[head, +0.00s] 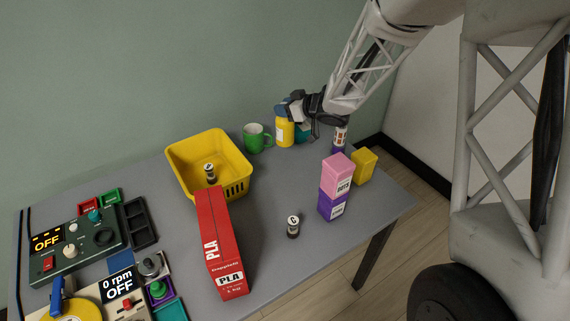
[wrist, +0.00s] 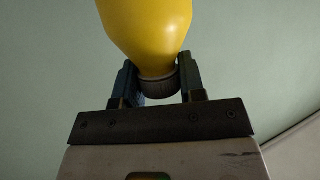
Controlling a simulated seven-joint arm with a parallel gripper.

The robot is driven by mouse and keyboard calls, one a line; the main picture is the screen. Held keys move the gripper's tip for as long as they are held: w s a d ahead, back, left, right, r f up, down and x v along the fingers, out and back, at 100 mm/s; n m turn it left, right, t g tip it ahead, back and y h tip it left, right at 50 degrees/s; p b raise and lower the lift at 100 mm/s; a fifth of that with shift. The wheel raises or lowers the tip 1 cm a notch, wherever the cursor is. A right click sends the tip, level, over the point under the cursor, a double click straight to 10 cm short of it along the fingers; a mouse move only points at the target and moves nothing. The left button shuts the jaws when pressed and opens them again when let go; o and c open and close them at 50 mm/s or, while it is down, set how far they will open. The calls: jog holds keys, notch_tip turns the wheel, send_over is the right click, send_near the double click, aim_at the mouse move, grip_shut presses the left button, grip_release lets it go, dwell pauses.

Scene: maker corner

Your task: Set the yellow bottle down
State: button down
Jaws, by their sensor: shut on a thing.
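The yellow bottle (head: 285,134) is upright near the back edge of the grey table (head: 262,210), just right of the green mug (head: 253,140). My gripper (head: 290,109) reaches it from the right, at its top. In the wrist view, my gripper (wrist: 160,86) is shut on the dark cap end of the yellow bottle (wrist: 148,30), with one finger on each side. The bottle's base looks close to the tabletop; I cannot tell whether it touches.
A teal object (head: 302,134) stands close behind the bottle's right side. A yellow basket (head: 237,188), a red PLA box (head: 217,240), stacked pink (head: 337,175) and purple (head: 331,206) boxes and a yellow block (head: 364,166) stand nearby. The table between basket and boxes is mostly clear.

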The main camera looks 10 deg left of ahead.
aim_at(285, 132)
dwell(0.3)
jog(key=shift+f, duration=3.15)
jog(key=shift+f, duration=1.95)
jog(key=c, duration=0.7)
grip_release()
